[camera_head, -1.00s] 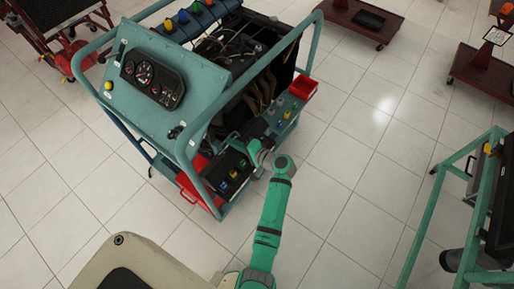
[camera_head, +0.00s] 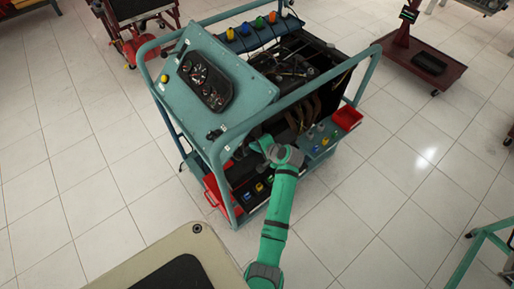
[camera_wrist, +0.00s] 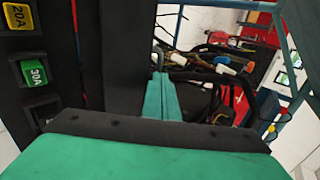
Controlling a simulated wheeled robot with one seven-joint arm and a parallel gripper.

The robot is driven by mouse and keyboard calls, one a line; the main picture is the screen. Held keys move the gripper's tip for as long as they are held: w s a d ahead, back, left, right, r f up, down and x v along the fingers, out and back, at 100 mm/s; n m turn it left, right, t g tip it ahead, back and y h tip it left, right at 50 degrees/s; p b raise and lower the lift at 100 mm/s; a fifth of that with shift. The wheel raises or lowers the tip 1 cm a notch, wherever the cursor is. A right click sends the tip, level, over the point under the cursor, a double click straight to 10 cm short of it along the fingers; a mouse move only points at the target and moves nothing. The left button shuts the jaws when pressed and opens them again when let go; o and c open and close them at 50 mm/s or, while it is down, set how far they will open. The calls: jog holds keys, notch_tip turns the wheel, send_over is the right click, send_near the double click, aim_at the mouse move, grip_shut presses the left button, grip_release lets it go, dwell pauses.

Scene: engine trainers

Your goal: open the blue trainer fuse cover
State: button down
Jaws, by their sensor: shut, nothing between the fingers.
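The blue trainer (camera_head: 225,80) is a teal-blue tubular frame with a gauge panel and an exposed engine, in the middle of the head view. My gripper (camera_wrist: 160,82) is shut and empty, its teal fingers pointing into the trainer beside a dark upright panel (camera_wrist: 112,65). In the head view it is mostly hidden behind my wrist at the trainer's near side. Fuses marked 20A (camera_wrist: 18,15) and 30A (camera_wrist: 34,73) show at the left of the wrist view. I cannot tell for certain which dark part is the fuse cover, nor whether the fingers touch it.
Wires and coloured connectors (camera_wrist: 205,62) lie just beyond the fingers. A red tray (camera_head: 346,118) sits at the trainer's right corner. Another teal frame (camera_head: 482,245) stands at the lower right, and a dark red cart (camera_head: 425,50) at the upper right. Tiled floor between them is clear.

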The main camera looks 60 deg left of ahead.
dwell(0.5)
jog(key=a+r+v, duration=0.1)
jog(key=v, duration=1.3)
jog(key=shift+r, duration=0.1)
jog(key=s+d+f+m+t+h, duration=0.15)
jog(key=d+f+t, duration=0.3)
jog(key=d, duration=0.55)
jog(key=s+d+f+m+t+h, duration=0.1)
jog(key=s+d+f+m+t, duration=0.1)
jog(key=d+f+t, duration=0.5)
jog(key=s+d+r+t+h, duration=0.1)
jog(key=s+d+r+h, duration=0.2)
jog(key=s+d, duration=0.5)
jog(key=s+d+r+t+h, duration=0.1)
jog(key=s+d+r+h, duration=0.2)
jog(key=d, duration=0.8)
jog(key=s+d+r+n+t+h, duration=0.1)
jog(key=s+d+r+n+t, duration=0.1)
jog(key=s+d+r, duration=0.4)
notch_tip(320, 180, up, 5)
jog(key=s+n, duration=0.1)
jog(key=s, duration=0.1)
jog(key=shift+s, duration=0.35)
